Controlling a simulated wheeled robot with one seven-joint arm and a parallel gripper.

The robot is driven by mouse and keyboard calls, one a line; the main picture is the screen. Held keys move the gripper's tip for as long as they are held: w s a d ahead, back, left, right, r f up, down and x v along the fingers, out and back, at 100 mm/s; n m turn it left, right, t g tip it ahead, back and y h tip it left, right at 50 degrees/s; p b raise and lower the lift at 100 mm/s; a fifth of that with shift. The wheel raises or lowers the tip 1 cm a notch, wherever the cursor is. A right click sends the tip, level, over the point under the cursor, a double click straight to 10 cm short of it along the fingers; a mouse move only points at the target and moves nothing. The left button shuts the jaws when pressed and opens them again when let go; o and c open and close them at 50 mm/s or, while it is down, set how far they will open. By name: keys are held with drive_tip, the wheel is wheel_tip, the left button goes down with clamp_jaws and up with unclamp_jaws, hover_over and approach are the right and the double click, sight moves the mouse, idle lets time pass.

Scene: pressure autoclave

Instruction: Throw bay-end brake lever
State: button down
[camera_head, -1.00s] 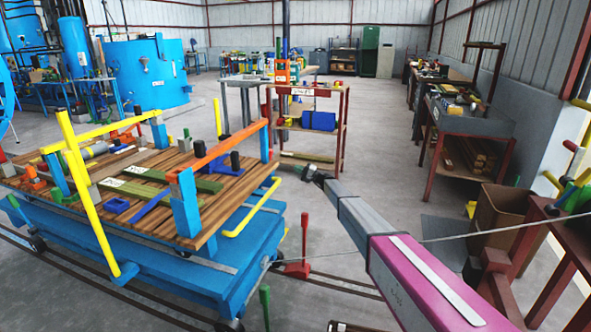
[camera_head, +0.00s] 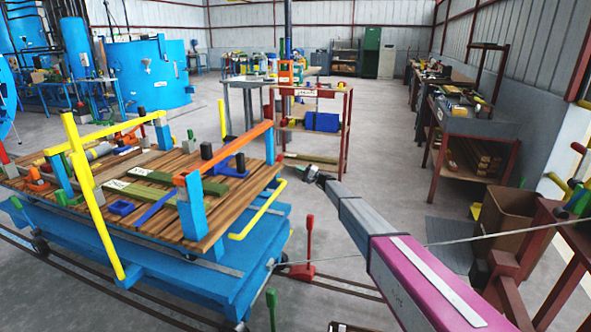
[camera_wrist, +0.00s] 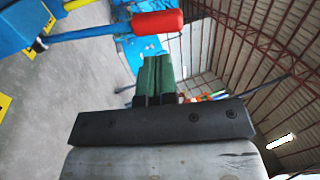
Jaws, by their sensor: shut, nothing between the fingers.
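A red upright lever (camera_head: 309,241) with a red foot stands on the floor beside the rails, at the right end of the blue cart. A short green lever (camera_head: 271,302) stands nearer, at the bottom of the head view. I cannot tell which is the bay-end brake lever. My gripper (camera_head: 309,173) is shut and empty, right of the cart's deck and above the floor, apart from the red lever. In the wrist view its green fingers (camera_wrist: 158,75) are together. A red handle on a blue rod (camera_wrist: 157,23) shows beyond them; I cannot match it to the head view.
The blue cart (camera_head: 190,275) carries a slatted deck with blue posts, an orange bar and yellow rails. A red-framed shelf (camera_head: 347,110) stands behind. A brown bin (camera_head: 505,220) and a red-legged bench are at right. The floor between shelf and bin is clear.

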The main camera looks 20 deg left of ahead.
sight(281, 161)
drive_tip(key=x, duration=1.1)
drive_tip(key=shift+a, duration=0.4)
drive_tip(key=shift+a+r+h, duration=0.4)
drive_tip(key=shift+a+h, duration=0.3)
drive_tip(key=shift+a, duration=0.15)
drive_tip(key=shift+w+a+r+h, duration=0.2)
drive_tip(key=shift+a+r+h, duration=0.15)
drive_tip(key=shift+a+h, duration=0.5)
drive_tip(key=shift+d, duration=0.2)
drive_tip(key=s+d+f, duration=0.1)
drive_tip(key=d+f, duration=0.1)
drive_tip(key=d, duration=1.1)
drive_tip(key=shift+d+f, duration=0.2)
drive_tip(key=shift+f, duration=0.2)
